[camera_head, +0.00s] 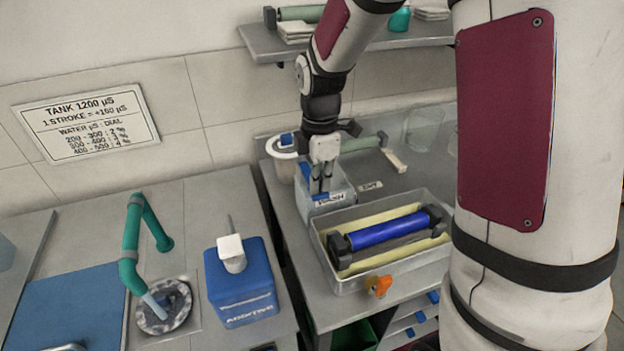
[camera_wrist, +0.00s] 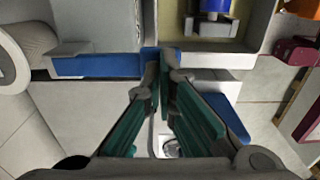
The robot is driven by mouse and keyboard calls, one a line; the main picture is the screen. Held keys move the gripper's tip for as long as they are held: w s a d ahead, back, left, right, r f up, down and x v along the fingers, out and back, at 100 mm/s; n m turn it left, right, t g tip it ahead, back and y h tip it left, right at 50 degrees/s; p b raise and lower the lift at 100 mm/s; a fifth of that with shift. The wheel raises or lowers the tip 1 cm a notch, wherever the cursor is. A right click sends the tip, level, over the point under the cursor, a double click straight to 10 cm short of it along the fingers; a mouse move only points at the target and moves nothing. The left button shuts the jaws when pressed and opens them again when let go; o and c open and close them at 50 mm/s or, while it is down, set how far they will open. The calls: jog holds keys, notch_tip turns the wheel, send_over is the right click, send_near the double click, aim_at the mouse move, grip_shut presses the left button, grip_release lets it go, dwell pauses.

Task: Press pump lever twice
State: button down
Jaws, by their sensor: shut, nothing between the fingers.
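A blue box marked "ADDITIVE" (camera_head: 242,290) stands on the left counter. A white pump head (camera_head: 231,252) with a thin grey rod sticking up sits on its top; I take this as the pump lever. My gripper (camera_head: 319,192) points down over the bin marked "WASH" (camera_head: 338,198), to the right of the blue box and apart from the pump head. In the wrist view my gripper (camera_wrist: 162,62) has its fingertips together with nothing between them, above blue and grey parts. The pump head is not recognisable in the wrist view.
A metal tray (camera_head: 400,268) holding a blue roller (camera_head: 385,230) lies right of the bin. A green curved pipe (camera_head: 133,240) rises by a round drain (camera_head: 165,308) left of the box. A wall sign (camera_head: 85,120) and a shelf (camera_head: 270,45) are behind.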

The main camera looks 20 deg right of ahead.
jog(key=shift+f+b, duration=0.4)
jog(key=shift+f, duration=0.85)
jog(key=shift+r, duration=0.15)
jog(key=shift+r+p, duration=1.25)
jog(key=shift+r, duration=0.8)
jog(key=shift+r, duration=0.1)
jog(key=shift+r+p, duration=1.4)
jog(key=shift+r, duration=1.5)
